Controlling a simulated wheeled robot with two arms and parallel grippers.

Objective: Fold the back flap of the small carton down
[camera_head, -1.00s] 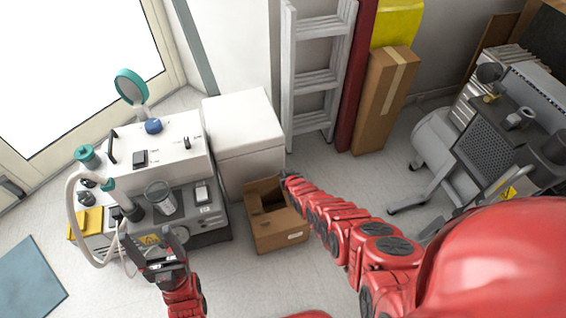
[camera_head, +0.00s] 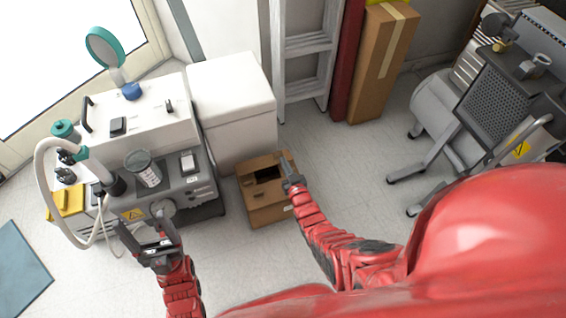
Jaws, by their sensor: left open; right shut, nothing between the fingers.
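The small brown carton (camera_head: 268,212) stands on the floor against the white cabinet. Brown panels cover part of its top, and a dark opening shows between them. The back flap (camera_head: 262,161) appears to lie along the rear edge; its exact angle is hard to tell. My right gripper (camera_head: 286,166) is shut and empty at the carton's right rear edge. It overlaps the right side of the top, and I cannot tell whether it touches a flap. My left gripper (camera_head: 146,226) is open and empty, left of the carton, in front of the grey machine.
A white cabinet (camera_head: 232,115) stands directly behind the carton. The grey machine (camera_head: 185,185) with hose and cups is to the left. A ladder (camera_head: 304,60) and tall carton (camera_head: 382,65) stand behind. Free floor (camera_head: 350,165) lies to the right, before the compressor (camera_head: 445,115).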

